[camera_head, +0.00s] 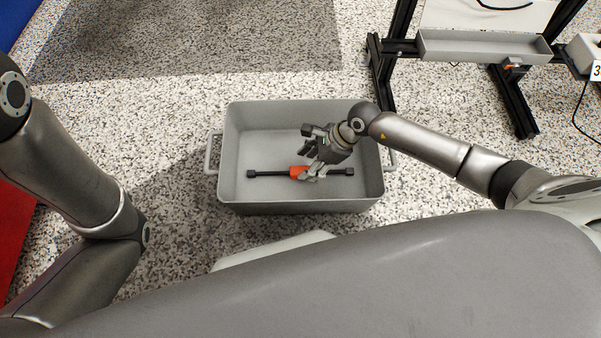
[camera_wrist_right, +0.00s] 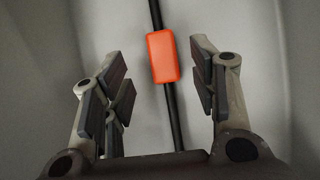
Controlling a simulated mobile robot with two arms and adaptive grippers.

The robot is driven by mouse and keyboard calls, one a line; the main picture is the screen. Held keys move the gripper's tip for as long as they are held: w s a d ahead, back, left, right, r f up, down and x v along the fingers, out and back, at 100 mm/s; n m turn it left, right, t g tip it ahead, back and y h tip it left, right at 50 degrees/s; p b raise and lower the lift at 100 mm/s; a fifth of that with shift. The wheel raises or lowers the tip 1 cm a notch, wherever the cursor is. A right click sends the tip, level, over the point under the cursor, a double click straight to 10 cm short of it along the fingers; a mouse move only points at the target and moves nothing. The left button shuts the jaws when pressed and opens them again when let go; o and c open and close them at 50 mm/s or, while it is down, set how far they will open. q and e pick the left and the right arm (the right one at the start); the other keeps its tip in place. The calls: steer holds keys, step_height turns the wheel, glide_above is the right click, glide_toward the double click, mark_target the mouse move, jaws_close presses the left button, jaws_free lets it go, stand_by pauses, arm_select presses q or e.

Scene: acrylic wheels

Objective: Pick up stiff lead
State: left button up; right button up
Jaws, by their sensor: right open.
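The stiff lead is a straight black rod (camera_head: 265,173) with dark ends and an orange block (camera_head: 297,172) at its middle. It lies across the grey bin, left to right. In the right wrist view, the orange block (camera_wrist_right: 163,56) and rod lie between and beyond the open fingers of my right gripper (camera_wrist_right: 163,90), with clear space on both sides. My left gripper is out of view; only my left arm shows.
The grey bin (camera_head: 230,150) has raised walls and side handles, and stands on a speckled floor. A black-framed stand with a grey tray (camera_head: 480,55) is at the upper right. A red surface (camera_head: 14,225) is at the left edge. The floor left of the bin is free.

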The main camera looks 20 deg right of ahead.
mark_target(301, 170)
steer(key=b+x, duration=0.2)
steer(key=x, duration=0.1)
steer(key=shift+w+f+b, duration=0.1)
steer(key=shift+f+b, duration=0.3)
steer(key=shift+a+f, duration=0.15)
steer(key=shift+f, duration=0.05)
steer(key=c, duration=1.2)
